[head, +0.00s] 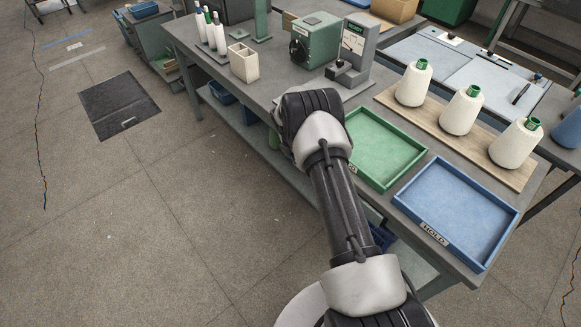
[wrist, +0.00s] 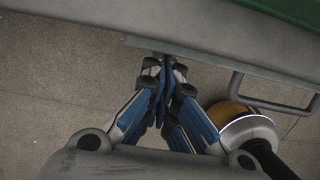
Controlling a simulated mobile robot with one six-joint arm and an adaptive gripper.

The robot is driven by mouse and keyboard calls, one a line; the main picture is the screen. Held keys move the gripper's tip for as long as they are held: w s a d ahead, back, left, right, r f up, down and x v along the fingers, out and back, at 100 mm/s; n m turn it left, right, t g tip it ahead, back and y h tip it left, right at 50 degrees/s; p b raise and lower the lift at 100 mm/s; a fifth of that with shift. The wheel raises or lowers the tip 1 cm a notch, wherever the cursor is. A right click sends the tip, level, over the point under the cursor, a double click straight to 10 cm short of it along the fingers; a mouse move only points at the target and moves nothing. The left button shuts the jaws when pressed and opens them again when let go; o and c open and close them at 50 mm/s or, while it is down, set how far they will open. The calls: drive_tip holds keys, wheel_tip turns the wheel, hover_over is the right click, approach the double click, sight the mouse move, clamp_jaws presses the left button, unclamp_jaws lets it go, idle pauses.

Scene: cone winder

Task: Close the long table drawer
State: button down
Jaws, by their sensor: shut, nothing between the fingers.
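In the wrist view, the drawer front (wrist: 215,62) shows as a thin grey strip running below the table edge (wrist: 150,25). Its grey bar handle (wrist: 272,104) sticks out to the right of my gripper. My gripper (wrist: 164,62) is shut and empty, with blue fingers and dark joints. Its fingertips are at the left part of the drawer front; I cannot tell whether they touch it. How far the drawer stands out is hard to tell from here. In the head view, my own arm hides the gripper, and I cannot make out the drawer.
The grey table (head: 262,91) carries a green tray (head: 372,181), a blue HOLD tray (head: 470,190), a wooden board with white cones (head: 460,110), and a green machine (head: 315,42). Blue bins sit on the lower shelf.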

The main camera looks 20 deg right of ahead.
drive_tip(key=shift+w+d, duration=0.25)
drive_tip(key=shift+d, duration=0.4)
drive_tip(key=shift+r, duration=0.1)
